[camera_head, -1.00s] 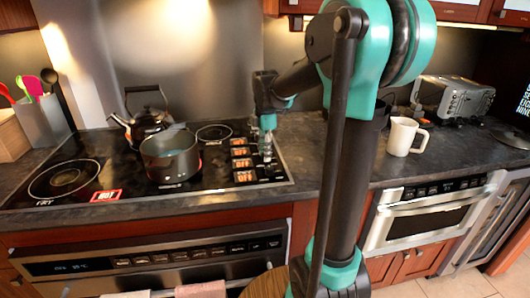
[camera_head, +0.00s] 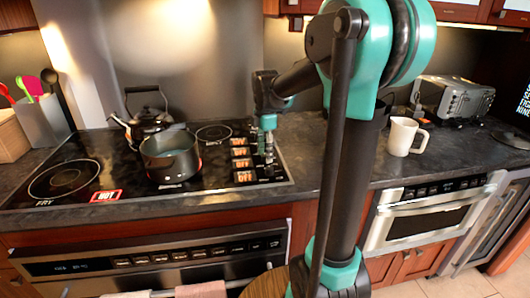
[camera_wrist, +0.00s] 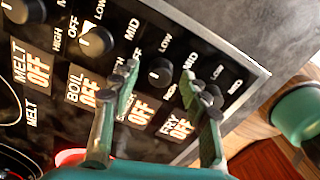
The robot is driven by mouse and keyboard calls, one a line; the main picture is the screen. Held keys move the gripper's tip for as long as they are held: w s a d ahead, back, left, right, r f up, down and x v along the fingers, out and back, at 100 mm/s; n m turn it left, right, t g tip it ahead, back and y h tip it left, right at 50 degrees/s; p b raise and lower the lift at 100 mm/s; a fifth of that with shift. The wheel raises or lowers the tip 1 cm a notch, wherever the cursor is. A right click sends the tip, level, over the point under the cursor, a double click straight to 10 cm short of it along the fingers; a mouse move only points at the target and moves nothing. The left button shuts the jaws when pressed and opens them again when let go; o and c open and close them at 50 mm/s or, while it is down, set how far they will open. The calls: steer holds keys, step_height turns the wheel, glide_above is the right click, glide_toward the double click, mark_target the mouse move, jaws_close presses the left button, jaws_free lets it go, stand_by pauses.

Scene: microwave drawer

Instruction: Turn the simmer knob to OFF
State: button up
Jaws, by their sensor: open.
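The black simmer knob (camera_wrist: 160,72) is on the cooktop's right side, third in the row in the wrist view. My gripper (camera_wrist: 170,82) is open, its green fingers on either side of this knob; I cannot tell whether they touch it. The display beside the knob (camera_wrist: 143,111) reads OFF, with its name hidden by the left finger. In the head view my gripper (camera_head: 268,150) hangs over the knob row and hides part of it.
The boil knob (camera_wrist: 95,40) and melt knob (camera_wrist: 22,10) lie left of my fingers. The fry display (camera_wrist: 178,126) reads OFF. A pot (camera_head: 170,158) and kettle (camera_head: 148,122) stand on the cooktop (camera_head: 120,180). A white mug (camera_head: 402,137) is on the counter, right of my arm.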

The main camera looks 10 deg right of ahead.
step_height(320, 180, up, 12)
stand_by(0.6)
steer(key=shift+s, duration=0.1)
